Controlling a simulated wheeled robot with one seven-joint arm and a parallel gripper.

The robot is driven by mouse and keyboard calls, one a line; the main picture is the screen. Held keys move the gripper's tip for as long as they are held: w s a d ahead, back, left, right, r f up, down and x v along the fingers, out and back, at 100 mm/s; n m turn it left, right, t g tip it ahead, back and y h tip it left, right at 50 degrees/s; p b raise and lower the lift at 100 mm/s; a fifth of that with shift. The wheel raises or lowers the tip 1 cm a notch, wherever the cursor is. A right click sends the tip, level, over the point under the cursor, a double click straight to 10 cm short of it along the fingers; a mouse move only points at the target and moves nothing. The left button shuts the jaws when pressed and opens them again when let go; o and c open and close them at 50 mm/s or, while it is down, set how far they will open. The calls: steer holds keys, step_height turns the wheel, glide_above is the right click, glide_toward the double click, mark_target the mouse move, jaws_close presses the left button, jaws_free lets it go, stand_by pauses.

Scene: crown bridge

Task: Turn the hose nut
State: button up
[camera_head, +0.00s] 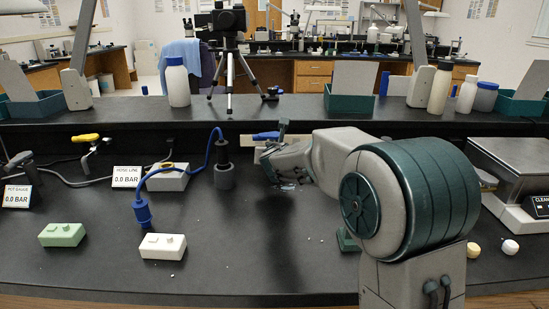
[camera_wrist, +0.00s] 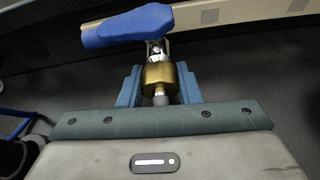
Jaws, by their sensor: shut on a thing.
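The hose nut (camera_wrist: 159,76) is a brass-coloured collar in the wrist view, below a blue lever handle (camera_wrist: 130,25) on a silver fitting. My gripper (camera_wrist: 159,84) has its two blue fingers on either side of the nut and is shut on it. In the head view my gripper (camera_head: 268,158) is at the back of the bench, beside the blue handle (camera_head: 266,136). My arm hides part of that area, and the nut cannot be made out there.
A blue hose (camera_head: 180,172) arches between a dark cylinder (camera_head: 223,165) and a blue fitting (camera_head: 142,212). The "HOSE LINE" sign (camera_head: 127,177) reads 0.0 BAR. White (camera_head: 162,246) and green (camera_head: 62,235) blocks sit in front.

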steer(key=o, duration=1)
steer(key=shift+s, duration=0.1)
steer(key=p+v, duration=0.2)
steer(key=v, duration=1.1)
steer(key=shift+s+a+r, duration=0.1)
steer(key=shift+s+r, duration=0.15)
steer(key=shift+s, duration=0.05)
steer(key=shift+p, duration=0.3)
steer(key=s+d+r+m+g+h+p, duration=0.3)
steer(key=s+d+r+m+p, duration=0.25)
steer(key=d+m+p, duration=0.35)
steer(key=s+d+r+m+g+h+p, duration=0.2)
steer(key=s+d+r+m+p, duration=0.4)
steer(key=m, duration=0.5)
steer(key=s+r+m+g+y+p, duration=0.1)
steer(key=s+m+g+p, duration=0.1)
steer(key=s+m+p, duration=0.2)
steer(key=s+a+r+m+g+y+p, duration=0.1)
steer(key=s+m+g+p, duration=0.1)
steer(key=s+m+p, duration=0.2)
steer(key=s+r+m+g+y+p, duration=0.1)
steer(key=s+m+y+p, duration=0.1)
steer(key=s+m+p, duration=0.2)
steer(key=shift+s+a+r+m+g+p, duration=0.1)
steer(key=shift+s+r+m+g+p, duration=0.1)
steer(key=shift+s+m, duration=0.8)
steer(key=shift+s+a+r+m+g+p, duration=0.1)
steer(key=shift+s+r+m+g+p, duration=0.1)
steer(key=shift+s+m, duration=0.8)
